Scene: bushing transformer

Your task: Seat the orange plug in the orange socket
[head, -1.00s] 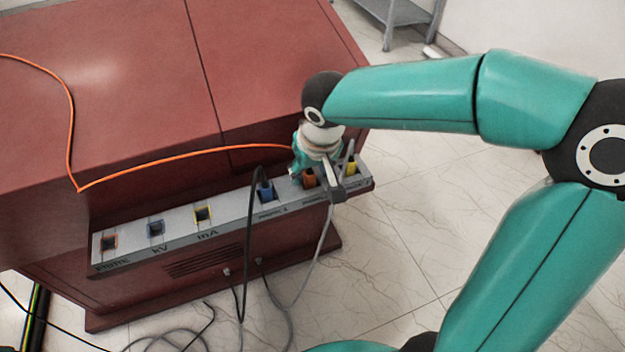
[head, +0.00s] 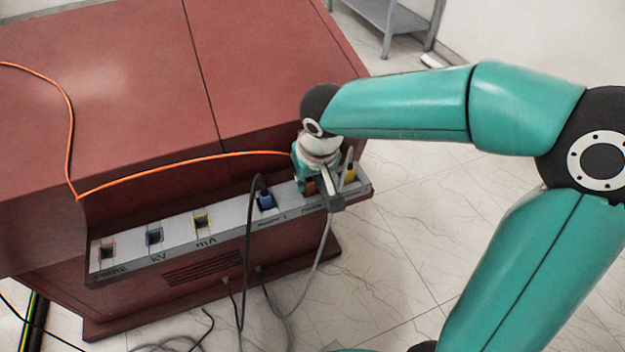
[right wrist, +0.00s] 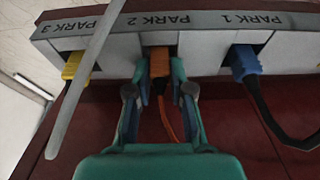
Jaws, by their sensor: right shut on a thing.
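The orange plug (head: 309,187) sits in the PARK 2 slot toward the right end of the grey panel. It also shows in the right wrist view (right wrist: 158,62), with its orange cable hanging between my fingers. My right gripper (right wrist: 160,82) is shut on the orange plug, one finger on each side. In the head view my right gripper (head: 318,172) partly covers the plug. The orange-rimmed socket (head: 107,251), above the FIBRE label, is empty at the panel's left end. My left gripper is not in view.
A blue plug (head: 265,200) with a dark cable and a yellow plug (head: 349,173) with a grey cable flank the orange one. The grey cable (right wrist: 85,80) passes close to my gripper. Blue-rimmed (head: 154,236) and yellow-rimmed (head: 202,222) sockets are empty. The red cabinet (head: 120,110) stands behind.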

